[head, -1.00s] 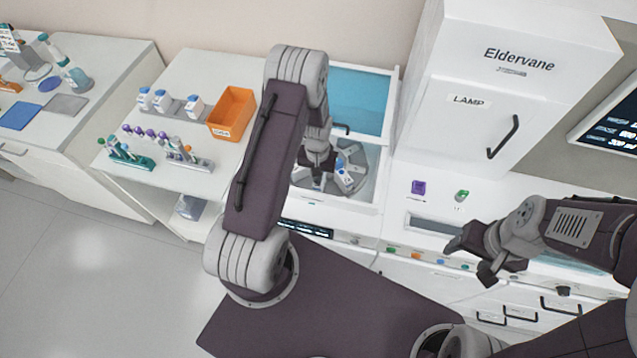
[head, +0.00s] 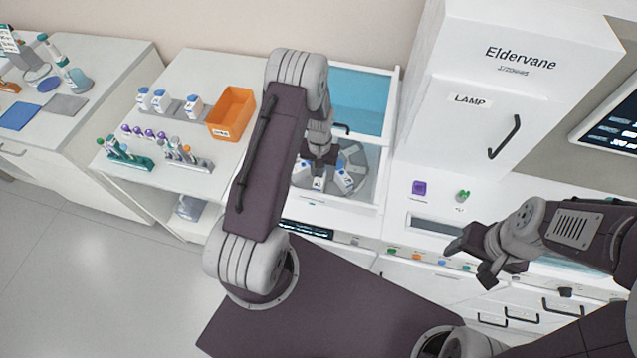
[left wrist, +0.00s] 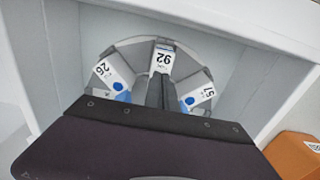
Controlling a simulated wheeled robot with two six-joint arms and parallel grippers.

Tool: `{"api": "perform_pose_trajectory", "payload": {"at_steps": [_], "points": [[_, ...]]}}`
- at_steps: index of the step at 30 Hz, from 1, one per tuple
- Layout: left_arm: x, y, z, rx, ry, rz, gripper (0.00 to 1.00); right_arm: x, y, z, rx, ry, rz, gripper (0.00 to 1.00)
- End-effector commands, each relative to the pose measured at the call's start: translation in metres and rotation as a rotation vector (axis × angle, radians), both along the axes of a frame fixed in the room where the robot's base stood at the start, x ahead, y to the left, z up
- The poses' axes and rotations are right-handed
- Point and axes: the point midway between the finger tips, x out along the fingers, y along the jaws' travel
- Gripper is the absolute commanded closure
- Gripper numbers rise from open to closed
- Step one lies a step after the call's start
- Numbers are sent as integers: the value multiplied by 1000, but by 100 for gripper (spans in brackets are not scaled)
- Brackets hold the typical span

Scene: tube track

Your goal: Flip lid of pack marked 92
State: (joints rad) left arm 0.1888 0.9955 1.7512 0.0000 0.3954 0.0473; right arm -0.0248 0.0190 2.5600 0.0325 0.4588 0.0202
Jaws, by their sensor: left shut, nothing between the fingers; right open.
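The pack marked 92 (left wrist: 163,60) sits in a grey round carousel (left wrist: 133,50) inside the open drawer. In the left wrist view its number reads upside down; the fingers hide its near end, so I cannot tell how its lid stands. It also shows in the head view (head: 318,184), at the carousel's front. My left gripper (left wrist: 160,92) is shut and empty, pointing down over the carousel right beside this pack; I cannot tell whether it touches. It also shows in the head view (head: 322,160). My right gripper (head: 473,262) is open and empty before the right counter.
Packs marked 26 (left wrist: 115,76) and 57 (left wrist: 197,96), with blue dots, flank it. Drawer walls (left wrist: 240,84) surround the carousel. An orange bin (head: 232,112), tube racks and white bottles stand on the left table. The Eldervane cabinet (head: 470,90) rises at right.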

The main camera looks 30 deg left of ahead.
Motion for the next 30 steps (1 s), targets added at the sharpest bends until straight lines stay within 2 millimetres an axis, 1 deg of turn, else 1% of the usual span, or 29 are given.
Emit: {"api": "perform_pose_trajectory", "payload": {"at_steps": [6,14,17,20,30], "points": [[1,0,0,0,-1,0,100,0,0,0,0,0,0,38],[9,2,1,0,-1,0,100,0,0,-3,0,0,0,38],[9,2,3,0,-1,0,100,0,0,-1,0,0,0,38],[9,2,9,0,-1,0,100,0,0,4,0,0,0,38],[8,2,43,0,0,0,100,0,0,31,0,0,0,38]]}}
